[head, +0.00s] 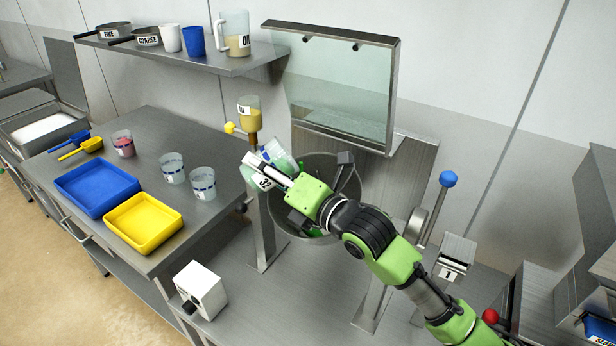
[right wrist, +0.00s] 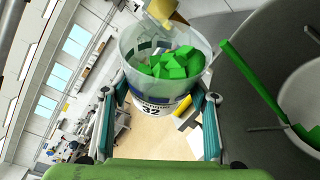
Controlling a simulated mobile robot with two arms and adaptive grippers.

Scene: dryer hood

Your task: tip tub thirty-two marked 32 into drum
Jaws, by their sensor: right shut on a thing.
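Tub thirty-two (head: 276,153) is a clear tub with a white band marked 32. My right gripper (head: 268,172) is shut on it and holds it in the air at the drum's left rim. The tub looks tilted in the head view. In the right wrist view the tub (right wrist: 153,88) sits between the fingers, with several green blocks (right wrist: 176,63) still inside. The grey drum (head: 345,163) stands open behind my right arm, which hides part of it. Some green shows inside the drum (right wrist: 285,90). My left gripper is out of view.
A raised glass hood (head: 340,95) is behind the drum. Other tubs (head: 203,182) and blue and yellow trays (head: 143,222) are on the left table.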

